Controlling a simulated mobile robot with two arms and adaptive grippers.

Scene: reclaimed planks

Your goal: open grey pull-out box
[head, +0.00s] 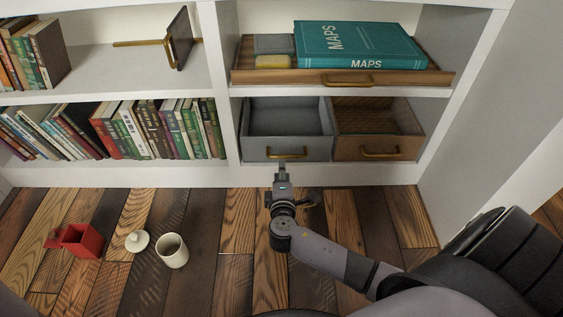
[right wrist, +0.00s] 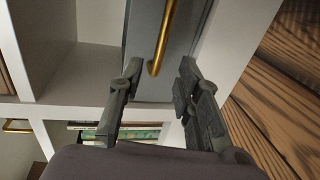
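The grey pull-out box (head: 311,147) sits in the lower right shelf compartment, its front near the shelf edge and its top open, looking empty. Its brass handle (head: 287,154) is on its front. My right gripper (head: 282,166) is just in front of the handle. In the right wrist view, the gripper (right wrist: 161,66) is open, with one finger on each side of the near end of the brass handle (right wrist: 164,38) against the grey front (right wrist: 142,35). I cannot tell whether either finger touches the handle. My left gripper is not in view.
A brown woven box (head: 405,146) stands directly right of the grey one. Above is a wooden tray (head: 300,77) with a teal MAPS book (head: 355,46). On the plank floor are a red container (head: 83,241), a white lid (head: 137,241) and a cream cup (head: 173,251).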

